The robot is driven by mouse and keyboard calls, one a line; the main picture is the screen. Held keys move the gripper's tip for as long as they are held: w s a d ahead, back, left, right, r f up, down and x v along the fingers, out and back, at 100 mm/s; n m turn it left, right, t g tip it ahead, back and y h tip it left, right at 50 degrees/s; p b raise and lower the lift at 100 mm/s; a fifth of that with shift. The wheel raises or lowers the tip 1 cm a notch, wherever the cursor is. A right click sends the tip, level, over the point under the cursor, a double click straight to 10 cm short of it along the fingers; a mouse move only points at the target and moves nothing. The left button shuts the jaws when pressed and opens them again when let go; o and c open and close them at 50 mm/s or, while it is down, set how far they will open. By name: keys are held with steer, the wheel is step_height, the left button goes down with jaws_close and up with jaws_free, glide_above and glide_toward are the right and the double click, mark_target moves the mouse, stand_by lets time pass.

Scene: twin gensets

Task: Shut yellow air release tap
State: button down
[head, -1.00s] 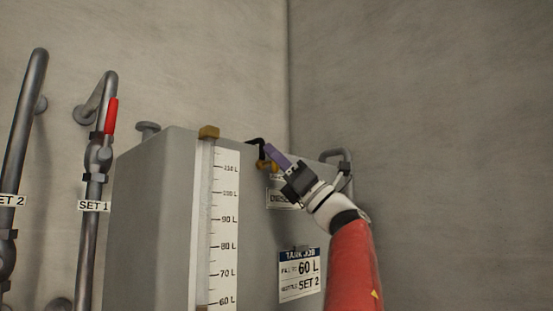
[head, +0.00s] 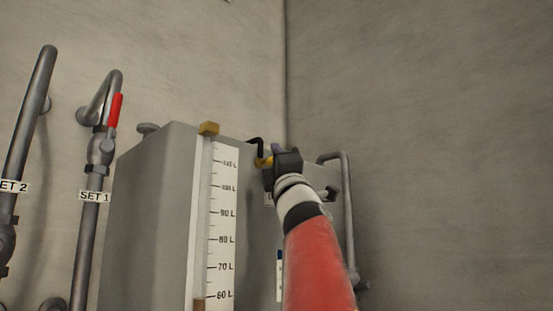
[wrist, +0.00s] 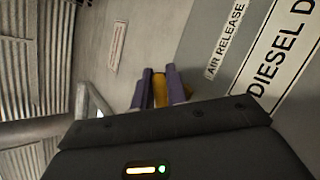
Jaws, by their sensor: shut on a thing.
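The yellow air release tap (head: 263,162) is at the top of the grey tank, beside a short black bent pipe, in the head view. Its yellow handle (wrist: 160,92) shows in the wrist view between two purple fingers, near the AIR RELEASE label (wrist: 225,42). My gripper (wrist: 160,90) is shut on this handle. In the head view the dark gripper body (head: 284,165) hides most of the tap and the fingers.
The grey tank (head: 150,215) carries a level scale (head: 222,220) and a DIESEL sign (wrist: 285,60). A grey pipe (head: 348,210) runs down close to the right of my arm. A red-handled valve (head: 115,110) stands at left. The right wall is bare.

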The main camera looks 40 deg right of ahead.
steer(key=m+g+h, duration=0.2)
steer(key=m, duration=0.1)
steer(key=m+g+h, duration=0.3)
steer(key=m, duration=0.1)
steer(key=shift+p, duration=0.3)
steer(key=shift+m+g+h+p, duration=0.3)
steer(key=shift+m+g+h, duration=0.1)
steer(key=shift+m+g, duration=0.75)
steer(key=shift+f+m+g+p, duration=0.1)
steer(key=shift+m+g+p, duration=0.4)
steer(key=shift+m+g, duration=0.55)
steer(key=shift+m, duration=0.3)
steer(key=c, duration=1.4)
jaws_free()
steer(key=shift+f, duration=0.15)
steer(key=shift+c, duration=0.2)
